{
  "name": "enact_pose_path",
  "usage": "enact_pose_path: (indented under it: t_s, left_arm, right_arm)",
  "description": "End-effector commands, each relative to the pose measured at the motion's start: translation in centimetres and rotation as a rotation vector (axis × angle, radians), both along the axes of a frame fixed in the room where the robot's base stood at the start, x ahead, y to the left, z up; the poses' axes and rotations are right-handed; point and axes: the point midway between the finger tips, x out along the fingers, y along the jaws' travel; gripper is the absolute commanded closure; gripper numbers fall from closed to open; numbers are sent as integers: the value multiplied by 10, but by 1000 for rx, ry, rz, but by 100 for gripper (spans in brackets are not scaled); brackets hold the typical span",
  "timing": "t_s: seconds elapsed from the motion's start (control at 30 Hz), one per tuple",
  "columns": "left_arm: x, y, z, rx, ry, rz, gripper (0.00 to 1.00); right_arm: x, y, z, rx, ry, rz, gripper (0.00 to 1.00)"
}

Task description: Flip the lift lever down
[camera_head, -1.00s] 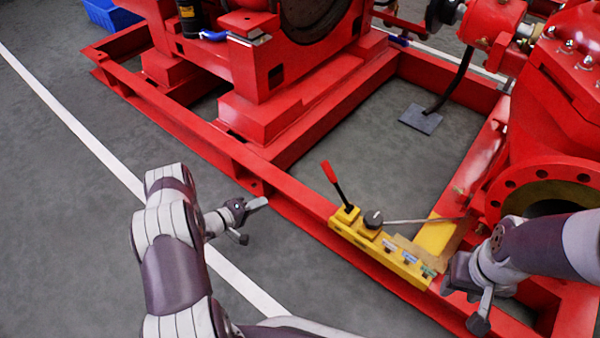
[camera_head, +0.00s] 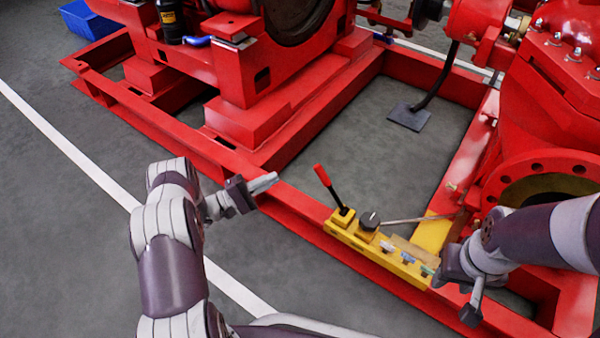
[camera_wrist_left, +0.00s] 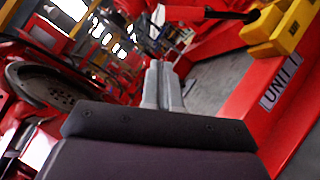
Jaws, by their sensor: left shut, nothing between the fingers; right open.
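The lift lever (camera_head: 331,189) has a red grip on a black rod and rises from the left end of the yellow control block (camera_head: 385,256) on the red frame. It stands up, leaning to the left. My left gripper (camera_head: 264,183) is shut and empty, to the left of the lever and apart from it. In the left wrist view its closed fingers (camera_wrist_left: 162,88) point ahead, with part of the yellow block (camera_wrist_left: 284,25) at the upper right. My right gripper (camera_head: 473,302) is open, to the right of the block's right end; its fingers are partly hidden.
A red pump (camera_head: 545,110) stands at right. Grey floor is clear at left.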

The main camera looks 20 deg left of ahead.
Motion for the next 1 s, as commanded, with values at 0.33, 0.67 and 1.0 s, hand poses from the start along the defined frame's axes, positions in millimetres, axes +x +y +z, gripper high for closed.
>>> enact_pose_path:
  t_s: [0.33,0.67,1.0]
  left_arm:
    - [34,-57,17,0,-1,-2,100]
    - [29,-80,32,0,0,0,100]
    - [29,-80,34,2,-1,0,100]
  right_arm:
    - [0,0,-36,0,0,0,57]
    - [0,0,-45,0,0,0,57]
    - [0,0,-43,0,0,0,57]
